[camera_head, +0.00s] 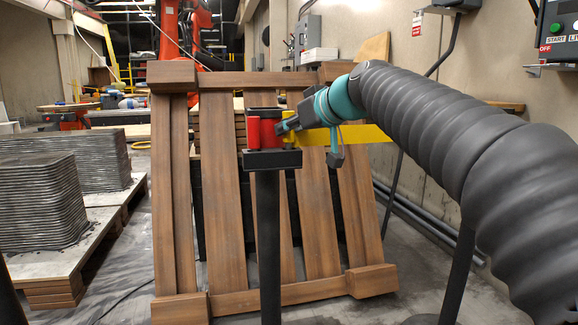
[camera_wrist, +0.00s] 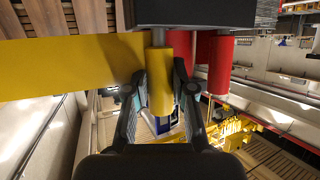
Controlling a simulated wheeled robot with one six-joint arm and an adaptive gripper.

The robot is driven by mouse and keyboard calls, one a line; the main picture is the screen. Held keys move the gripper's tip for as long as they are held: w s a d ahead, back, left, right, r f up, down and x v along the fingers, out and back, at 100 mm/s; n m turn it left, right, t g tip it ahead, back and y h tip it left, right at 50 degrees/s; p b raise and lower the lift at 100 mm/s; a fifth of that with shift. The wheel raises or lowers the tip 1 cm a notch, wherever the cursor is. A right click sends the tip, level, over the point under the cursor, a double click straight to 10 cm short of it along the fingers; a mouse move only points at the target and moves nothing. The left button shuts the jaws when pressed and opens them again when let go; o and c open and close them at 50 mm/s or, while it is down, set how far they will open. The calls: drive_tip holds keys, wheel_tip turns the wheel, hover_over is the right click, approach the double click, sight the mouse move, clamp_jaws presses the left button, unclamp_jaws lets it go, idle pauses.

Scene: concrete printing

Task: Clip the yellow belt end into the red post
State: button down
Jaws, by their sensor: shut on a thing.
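The red post (camera_head: 253,133) shows as red upright cylinders on a black plate on a dark column in the head view. In the wrist view its red cylinders (camera_wrist: 219,66) stand right of my gripper, below a black block. The yellow belt (camera_head: 366,134) runs in from the right in the head view and from the left in the wrist view (camera_wrist: 70,66). It ends in a yellow cylinder (camera_wrist: 160,82). My gripper (camera_wrist: 160,90) is shut on this yellow end, beside the red cylinders. In the head view my gripper (camera_head: 285,127) partly covers it, and I cannot tell whether it is seated.
A slatted wooden pallet (camera_head: 222,190) leans upright behind the post. Stacked grey printed layers (camera_head: 38,205) stand on a pallet at left. A wall with control boxes (camera_head: 555,30) is at right. Floor is open at front right.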

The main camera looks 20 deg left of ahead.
drive_tip(key=shift+f, duration=0.4)
drive_tip(key=c, duration=0.9)
unclamp_jaws()
drive_tip(key=shift+s+d, duration=0.1)
